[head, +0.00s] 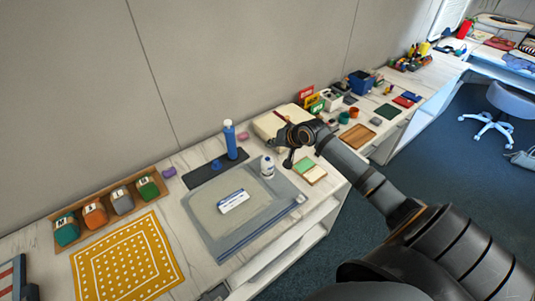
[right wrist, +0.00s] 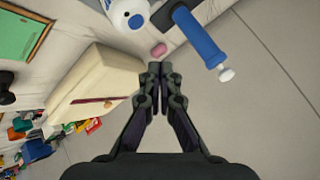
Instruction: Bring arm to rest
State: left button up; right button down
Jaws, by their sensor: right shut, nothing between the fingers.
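My right arm (head: 365,182) reaches in from the lower right in the head view, out over the long counter (head: 335,183). Its gripper (head: 283,146) is above the counter near the cream box (head: 268,124). In the right wrist view the right gripper's fingers (right wrist: 160,68) are together with nothing between them. Beyond the tips lie a pink piece (right wrist: 158,50), a blue bottle (right wrist: 198,36) and a white bottle (right wrist: 127,14). My left gripper is in neither view.
A grey tray (head: 222,249) holds a white-and-blue pack (head: 233,201). A yellow dotted cloth (head: 127,262) and a wooden holder (head: 63,214) with several coloured jars lie left. A wooden tray (head: 357,137) is right of the gripper.

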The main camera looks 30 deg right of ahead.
jog(key=shift+r+p, duration=0.55)
jog(key=shift+r, duration=0.2)
